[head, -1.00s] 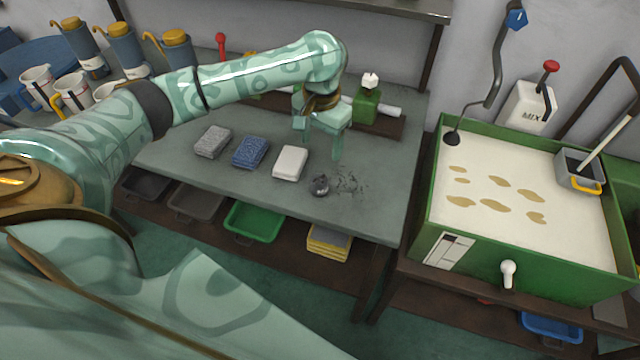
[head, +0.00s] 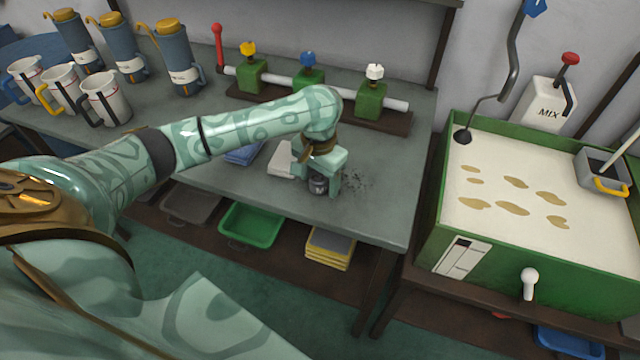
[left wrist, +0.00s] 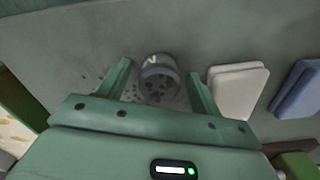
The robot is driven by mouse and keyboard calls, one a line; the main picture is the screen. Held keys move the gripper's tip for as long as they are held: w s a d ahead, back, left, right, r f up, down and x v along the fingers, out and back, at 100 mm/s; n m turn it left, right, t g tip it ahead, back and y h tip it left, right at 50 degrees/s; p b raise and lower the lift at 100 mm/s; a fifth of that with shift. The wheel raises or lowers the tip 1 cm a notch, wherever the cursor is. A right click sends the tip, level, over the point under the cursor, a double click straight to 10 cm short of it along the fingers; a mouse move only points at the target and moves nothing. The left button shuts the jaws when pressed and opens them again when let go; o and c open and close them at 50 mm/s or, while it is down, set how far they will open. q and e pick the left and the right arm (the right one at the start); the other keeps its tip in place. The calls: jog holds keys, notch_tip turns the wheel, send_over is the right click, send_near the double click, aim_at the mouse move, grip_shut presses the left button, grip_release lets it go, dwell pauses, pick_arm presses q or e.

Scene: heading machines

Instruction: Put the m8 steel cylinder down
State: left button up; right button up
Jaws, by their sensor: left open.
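A small dark grey steel cylinder (head: 318,184) stands on the grey workbench (head: 385,215), near its front edge. I cannot read its size in these views. My left gripper (head: 317,178) is open, low over the bench, with a finger on each side of the cylinder. In the left wrist view the cylinder (left wrist: 159,82) lies between the spread fingers of my left gripper (left wrist: 160,70), with visible gaps on both sides. Dark specks lie on the bench beside it. My right gripper is not in view.
A white pad (head: 282,160) and a blue pad (head: 243,154) lie left of the gripper. A pipe with green valve blocks (head: 371,100) runs behind. Mugs (head: 104,100) stand far left. A green sand tub (head: 480,255) stands right. The bench right of the cylinder is clear apart from specks.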

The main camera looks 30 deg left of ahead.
pick_arm(q)
jog(key=shift+r, duration=0.1)
jog(key=c, duration=1.4)
